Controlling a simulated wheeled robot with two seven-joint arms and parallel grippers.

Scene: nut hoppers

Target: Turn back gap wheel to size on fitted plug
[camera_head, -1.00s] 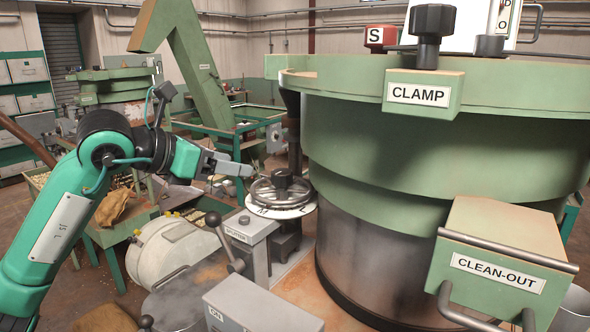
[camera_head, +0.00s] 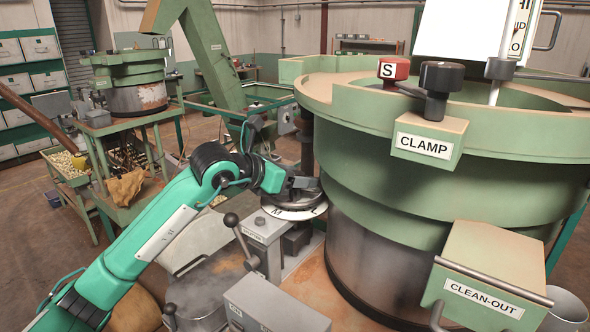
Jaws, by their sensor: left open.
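The gap wheel (camera_head: 285,204), a dark metal handwheel, sits above a white dial plate (camera_head: 292,214) lettered M and L, beside the large green bowl (camera_head: 400,190). My left arm reaches in from the lower left. My left gripper (camera_head: 308,183) is over the top of the wheel and hides part of its rim and hub. The gripper is open; whether its fingers touch the wheel I cannot tell. I cannot make out a plug. My right gripper is out of view.
A ball-topped lever (camera_head: 240,235) stands by the grey splitter box (camera_head: 262,228), in front of the wheel. A grey box (camera_head: 275,310) is nearer. The CLAMP block (camera_head: 428,140) and CLEAN-OUT box (camera_head: 487,275) project from the bowl at right.

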